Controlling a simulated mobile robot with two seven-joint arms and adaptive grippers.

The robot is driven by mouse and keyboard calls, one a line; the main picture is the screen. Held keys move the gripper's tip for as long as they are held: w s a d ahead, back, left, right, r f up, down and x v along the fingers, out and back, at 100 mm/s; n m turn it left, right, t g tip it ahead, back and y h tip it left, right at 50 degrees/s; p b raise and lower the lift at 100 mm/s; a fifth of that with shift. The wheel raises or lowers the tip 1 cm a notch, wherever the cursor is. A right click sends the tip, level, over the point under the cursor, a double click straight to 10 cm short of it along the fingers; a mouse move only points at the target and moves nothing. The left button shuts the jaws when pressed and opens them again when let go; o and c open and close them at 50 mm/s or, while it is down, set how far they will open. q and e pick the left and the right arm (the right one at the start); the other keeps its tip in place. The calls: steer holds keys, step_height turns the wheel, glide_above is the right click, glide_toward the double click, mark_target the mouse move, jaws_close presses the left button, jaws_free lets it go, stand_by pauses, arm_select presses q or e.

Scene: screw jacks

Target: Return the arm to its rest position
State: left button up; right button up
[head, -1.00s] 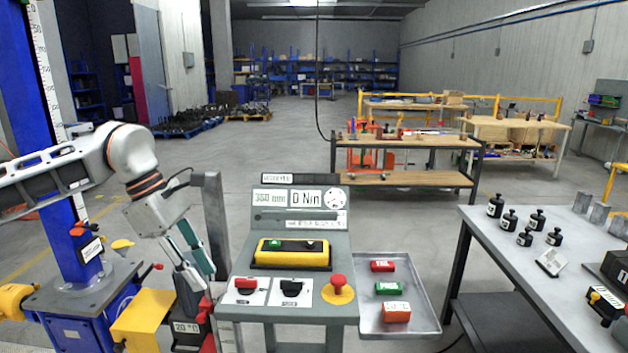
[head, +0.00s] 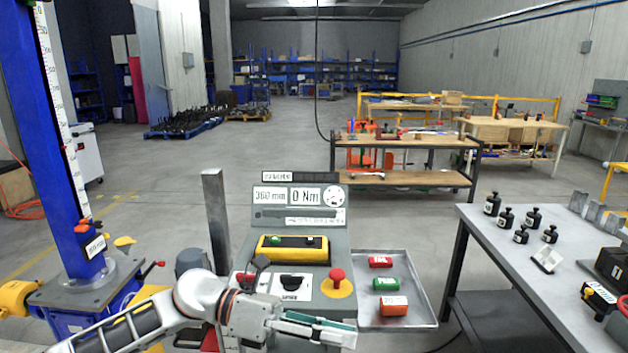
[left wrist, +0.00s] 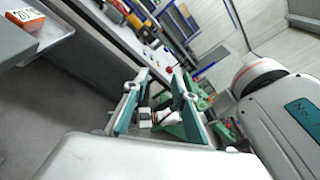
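My left arm comes in low from the left in the head view. My left gripper (head: 345,331) is in front of the console (head: 265,222), near the lower edge of the picture and pointing right. It hides part of the console's lower front. In the left wrist view the teal-padded fingers of the left gripper (left wrist: 158,108) stand apart, with no held thing that I can make out. My right gripper does not show in the head view, and I cannot make it out in the left wrist view.
A red mushroom button (head: 337,275) and a tray (head: 427,311) with red, green and orange blocks lie close to the left gripper. A blue screw jack column (head: 68,160) stands at left, a grey post (head: 217,220) beside the console. A table (head: 480,222) with black weights is at right.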

arm_select(q)
steer(key=w+a+f+n+t+y, duration=0.2)
steer(key=a+f+n+t, duration=0.4)
steer(key=n+t, duration=0.7)
steer(key=w+a+f+n+t+y, duration=0.35)
steer(key=f+n+t, duration=0.35)
steer(key=n, duration=1.2)
steer(key=s+a+f+n+g+y, duration=0.2)
steer(key=s+a+f+n, duration=0.2)
steer(key=f, duration=0.4)
steer(key=s+a+f+n+g+y, duration=0.2)
steer(key=s+a+f+n+y, duration=0.1)
steer(key=s+a+f, duration=0.3)
steer(key=s+a+f+n+g+y, duration=0.2)
steer(key=s+a+f+n, duration=0.3)
steer(key=s+f, duration=0.3)
step_height(320, 180, down, 4)
steer(key=shift+s+a+r+n+y, duration=0.1)
steer(key=shift+s+a+n+y, duration=0.1)
steer(key=shift+n+y, duration=0.35)
steer(key=shift+w, duration=0.1)
